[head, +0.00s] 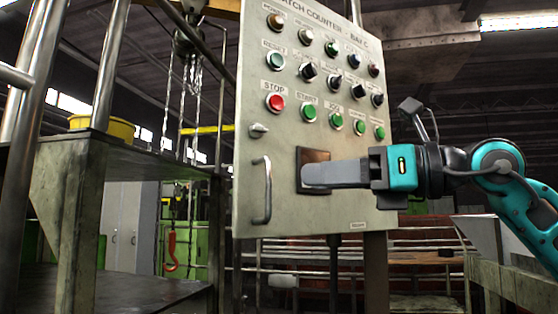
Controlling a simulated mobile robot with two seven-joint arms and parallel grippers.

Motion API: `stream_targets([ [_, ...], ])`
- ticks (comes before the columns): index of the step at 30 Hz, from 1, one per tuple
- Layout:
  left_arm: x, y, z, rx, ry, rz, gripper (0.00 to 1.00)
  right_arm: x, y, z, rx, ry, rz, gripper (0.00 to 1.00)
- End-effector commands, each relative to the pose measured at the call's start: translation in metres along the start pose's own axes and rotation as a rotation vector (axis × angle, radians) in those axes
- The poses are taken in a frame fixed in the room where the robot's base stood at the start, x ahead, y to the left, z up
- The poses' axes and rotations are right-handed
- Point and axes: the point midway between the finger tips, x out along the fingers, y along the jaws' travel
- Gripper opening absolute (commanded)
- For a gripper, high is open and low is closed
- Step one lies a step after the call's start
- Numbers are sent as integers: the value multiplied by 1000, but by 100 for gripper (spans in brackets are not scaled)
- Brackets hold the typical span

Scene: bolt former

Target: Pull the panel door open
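The panel door (345,212) is a pale grey metal plate with rows of buttons and knobs. It appears closed, though its edges do not show this clearly. A vertical bar handle (262,190) is on its lower left, with a small latch knob (258,130) above it. My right gripper (308,175) comes in from the right in front of the panel, its fingers pointing left and ending to the right of the handle, apart from it in the picture. The fingers overlap from this side, so their gap is hidden. They partly cover a dark square (314,156) on the panel. My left gripper is out of view.
A metal frame with a shelf (110,155) and a yellow container (103,126) stands at the left. A chain with a hook (172,250) hangs behind. Railings (420,275) run behind the panel at the lower right.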

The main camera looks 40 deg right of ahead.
Motion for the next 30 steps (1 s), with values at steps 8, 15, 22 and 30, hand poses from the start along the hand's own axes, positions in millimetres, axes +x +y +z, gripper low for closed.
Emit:
stream_targets([
  [8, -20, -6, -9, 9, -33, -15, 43, 44, 2, 6, 0, -2, 7, 36],
  [15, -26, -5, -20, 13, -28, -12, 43, 65, 1, 2, 1, -3, 4, 36],
  [22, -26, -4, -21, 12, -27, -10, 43, 69, 1, 0, 0, -2, 2, 36],
  [30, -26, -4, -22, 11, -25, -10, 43, 69, 1, 0, 0, -2, 2, 22],
])
